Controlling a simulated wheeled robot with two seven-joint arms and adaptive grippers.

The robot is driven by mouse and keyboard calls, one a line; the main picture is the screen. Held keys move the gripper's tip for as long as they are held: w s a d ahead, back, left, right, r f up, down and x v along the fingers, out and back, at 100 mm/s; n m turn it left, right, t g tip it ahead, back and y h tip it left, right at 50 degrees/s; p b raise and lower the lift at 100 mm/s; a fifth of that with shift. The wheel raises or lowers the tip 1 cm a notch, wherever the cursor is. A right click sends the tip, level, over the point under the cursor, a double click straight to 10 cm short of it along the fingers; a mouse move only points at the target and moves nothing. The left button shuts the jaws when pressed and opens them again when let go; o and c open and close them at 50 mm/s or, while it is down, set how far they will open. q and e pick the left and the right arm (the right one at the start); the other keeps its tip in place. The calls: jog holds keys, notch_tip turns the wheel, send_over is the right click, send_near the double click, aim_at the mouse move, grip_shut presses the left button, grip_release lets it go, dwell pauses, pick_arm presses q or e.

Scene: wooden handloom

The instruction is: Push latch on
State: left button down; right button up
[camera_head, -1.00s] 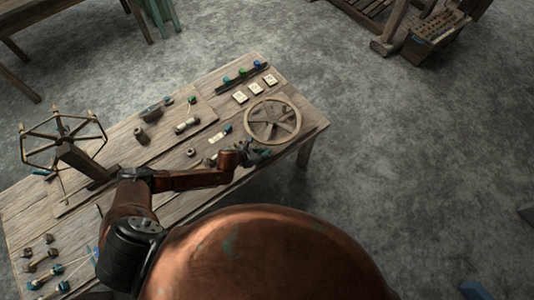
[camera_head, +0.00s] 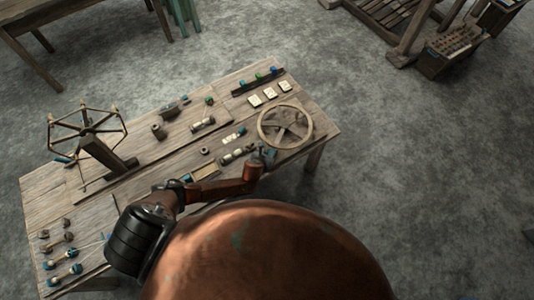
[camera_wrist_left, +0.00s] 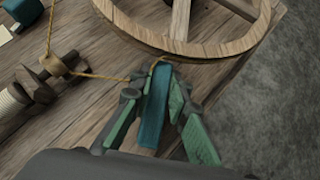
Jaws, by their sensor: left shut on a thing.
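My left gripper (camera_head: 264,156) is at the front edge of the wooden workbench, just below the spoked wooden wheel (camera_head: 263,120). In the left wrist view its green-padded fingers (camera_wrist_left: 157,100) are closed around a flat teal bar (camera_wrist_left: 154,110). The bar's far end is close to the wheel rim (camera_wrist_left: 180,45). A thin cord (camera_wrist_left: 100,76) runs from a spool (camera_wrist_left: 15,100) at the left to the bar's tip. I cannot make out a part that is clearly a latch. My right gripper is not in view.
The workbench (camera_head: 60,190) carries small spools, pale cards (camera_head: 270,92) and a rack of coloured knobs (camera_head: 258,78). A spoked reel (camera_head: 87,130) stands at its left. Open grey floor (camera_head: 420,180) lies right of the bench; another wooden frame (camera_head: 400,30) stands at the back right.

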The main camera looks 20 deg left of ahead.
pick_arm(q)
jog(key=shift+a, duration=0.15)
jog(key=shift+n+y, duration=0.3)
jog(key=c, duration=1.8)
grip_release()
jog(key=shift+c, duration=0.2)
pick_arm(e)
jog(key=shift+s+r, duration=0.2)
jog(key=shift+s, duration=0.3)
pick_arm(q)
jog(key=v, duration=1.2)
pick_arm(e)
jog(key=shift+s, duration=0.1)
